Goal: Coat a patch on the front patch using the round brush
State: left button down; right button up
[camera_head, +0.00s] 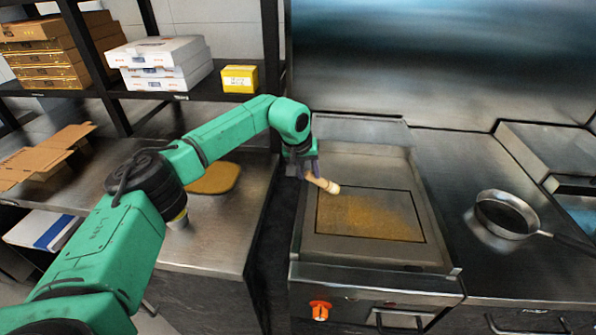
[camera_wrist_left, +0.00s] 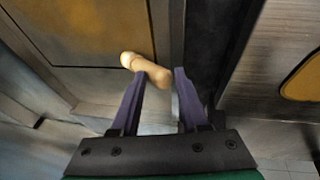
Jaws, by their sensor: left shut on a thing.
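My left gripper (camera_head: 308,172) is shut on the round brush (camera_head: 328,185), which has a pale, rounded head and a tan handle. In the left wrist view the brush (camera_wrist_left: 148,69) lies across between the two purple fingers. The front patch (camera_head: 368,214) is a dark-outlined rectangle on the steel griddle (camera_head: 370,165). A grainy golden-brown coat covers much of it, thinning to bare grey towards the upper right. The brush head is at the patch's upper left corner; I cannot tell whether it touches. The patch also shows in the left wrist view (camera_wrist_left: 85,30). My right gripper is out of view.
A pan (camera_head: 502,214) stands on the counter right of the griddle. An orange knob (camera_head: 320,310) is on the griddle's front. A tan board (camera_head: 214,178) lies on the left counter. Pizza boxes (camera_head: 160,65) and a yellow box (camera_head: 239,79) are on the shelf.

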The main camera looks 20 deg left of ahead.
pick_arm(q)
jog(key=w+d, duration=0.3)
jog(key=d, duration=1.2)
jog(key=shift+w+d+r, duration=0.3)
jog(key=shift+w, duration=0.1)
dwell(0.3)
notch_tip(320, 180, up, 6)
jog(key=p, duration=0.4)
jog(key=shift+w, duration=0.15)
jog(key=shift+r, duration=0.15)
